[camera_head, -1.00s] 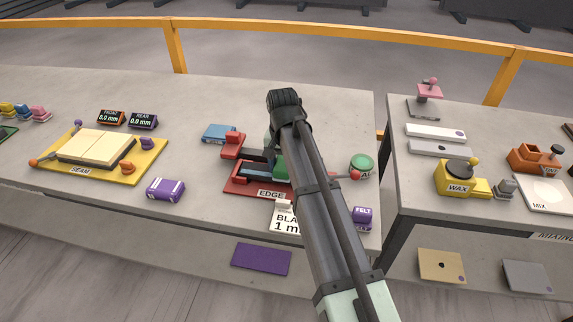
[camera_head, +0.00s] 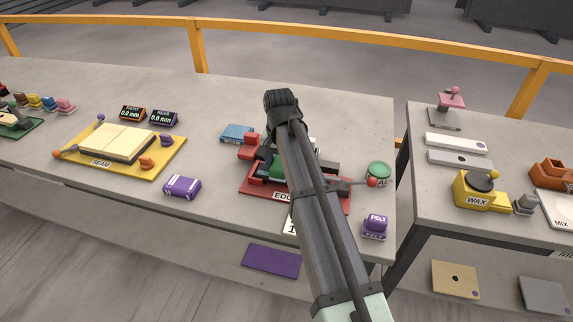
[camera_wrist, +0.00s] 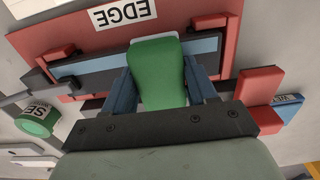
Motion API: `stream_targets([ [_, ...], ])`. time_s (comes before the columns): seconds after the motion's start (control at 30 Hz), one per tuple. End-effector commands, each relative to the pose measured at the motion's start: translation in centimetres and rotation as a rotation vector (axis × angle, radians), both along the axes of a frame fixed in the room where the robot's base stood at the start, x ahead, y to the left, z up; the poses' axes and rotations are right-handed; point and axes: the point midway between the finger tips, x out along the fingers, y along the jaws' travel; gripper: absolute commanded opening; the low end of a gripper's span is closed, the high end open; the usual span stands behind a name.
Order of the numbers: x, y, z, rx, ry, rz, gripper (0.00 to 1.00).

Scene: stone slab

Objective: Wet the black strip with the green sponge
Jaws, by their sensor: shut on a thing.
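My gripper (camera_wrist: 162,75) is shut on the green sponge (camera_wrist: 158,82), which sits between its two dark blue fingers in the wrist view. The sponge is over the red EDGE fixture (camera_wrist: 82,25). The black strip (camera_wrist: 103,80) lies along the fixture beside a blue-grey strip (camera_wrist: 206,45); the sponge and fingers hide its middle. I cannot tell whether the sponge touches it. In the head view, my arm covers part of the red fixture (camera_head: 256,187), and a bit of the green sponge (camera_head: 277,171) shows left of the arm.
A green round pot (camera_head: 379,172) and a purple FELT block (camera_head: 376,227) stand right of the fixture. A blue block (camera_head: 237,133) is behind it. The yellow SEAM board (camera_head: 118,150) and a purple block (camera_head: 182,187) are to the left, with bare slab between.

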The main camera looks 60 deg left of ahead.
Motion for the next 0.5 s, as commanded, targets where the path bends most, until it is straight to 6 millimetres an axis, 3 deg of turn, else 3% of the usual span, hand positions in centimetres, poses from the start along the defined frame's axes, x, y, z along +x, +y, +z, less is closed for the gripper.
stream_targets([
  [0.5,-0.11,0.13,0.69,0.0,0.0,0.0,0.33],
])
